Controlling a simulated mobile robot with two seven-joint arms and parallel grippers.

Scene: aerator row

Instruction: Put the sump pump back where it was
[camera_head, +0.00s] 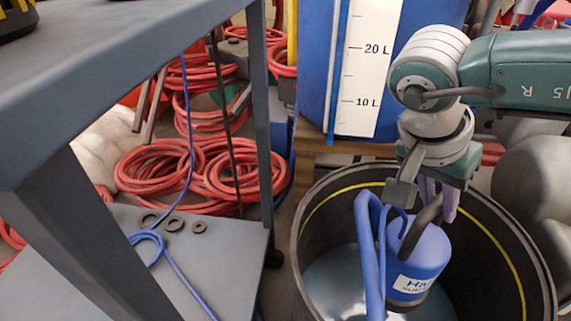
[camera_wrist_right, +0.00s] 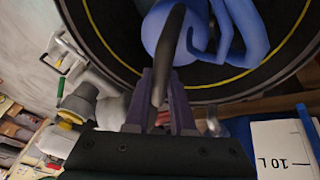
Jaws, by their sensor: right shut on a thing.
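The sump pump (camera_head: 425,255) is a blue cylinder with a white label and a dark curved handle (camera_head: 419,228). It is upright inside the round black tub (camera_head: 523,248), over the pale water. I cannot tell whether its bottom touches the tub floor. My right gripper (camera_head: 437,200) is above the pump, its purple fingers shut on the handle. In the right wrist view the fingers (camera_wrist_right: 167,103) close around the handle (camera_wrist_right: 171,50), with the blue pump (camera_wrist_right: 155,28) beyond. A blue hose (camera_head: 369,250) loops beside the pump. My left gripper is not in view.
A yellow line runs round the tub's inner wall. A blue tank (camera_head: 315,60) with a litre scale stands on a wooden support behind. A grey cart (camera_head: 110,75) with a lower shelf (camera_head: 215,250) is at left. Red hoses (camera_head: 205,175) lie coiled on the floor.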

